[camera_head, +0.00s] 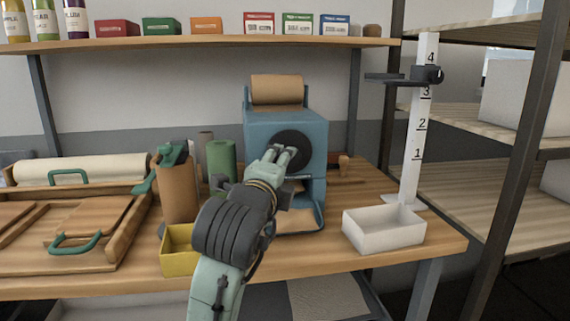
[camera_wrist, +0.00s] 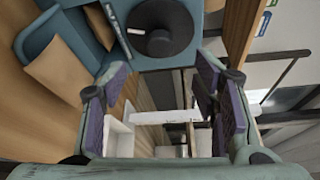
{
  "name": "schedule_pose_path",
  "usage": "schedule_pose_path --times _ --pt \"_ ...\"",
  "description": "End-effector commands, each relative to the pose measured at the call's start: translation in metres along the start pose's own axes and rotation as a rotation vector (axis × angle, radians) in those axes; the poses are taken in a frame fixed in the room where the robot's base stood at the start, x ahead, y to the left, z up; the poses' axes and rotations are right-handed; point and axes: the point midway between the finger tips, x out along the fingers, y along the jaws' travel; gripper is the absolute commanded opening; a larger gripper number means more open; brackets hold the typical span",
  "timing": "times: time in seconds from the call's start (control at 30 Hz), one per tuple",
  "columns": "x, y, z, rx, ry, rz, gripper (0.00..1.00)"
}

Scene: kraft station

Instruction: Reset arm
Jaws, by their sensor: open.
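My gripper (camera_head: 278,160) is at the end of my arm, raised over the wooden bench in front of the blue machine with a dark round disc. In the wrist view my gripper (camera_wrist: 165,112) is open, its two dark-padded fingers spread wide with nothing between them. The blue machine (camera_head: 262,130) carries a brown paper roll (camera_head: 277,89) on top. In the head view my fingers overlap part of its disc (camera_head: 296,150). The disc also shows in the wrist view (camera_wrist: 158,30), beyond the fingertips. I cannot tell whether the fingers touch the machine.
A white open box (camera_head: 384,230) stands right of the machine, near a numbered upright scale (camera_head: 419,130). A yellow box (camera_head: 178,250), a brown cylinder (camera_head: 177,190) and a green roll (camera_head: 221,160) stand left. A shelf (camera_head: 200,43) with bottles and boxes runs above.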

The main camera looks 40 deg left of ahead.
Motion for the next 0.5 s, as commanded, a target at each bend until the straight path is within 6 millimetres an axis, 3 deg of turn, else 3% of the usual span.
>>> schedule_pose_path --times 0.2,0.5 --pt "-0.018 0.000 0.000 -0.001 0.000 -0.001 0.55" --pt "-0.019 0.000 0.000 0.000 0.000 0.000 0.55"
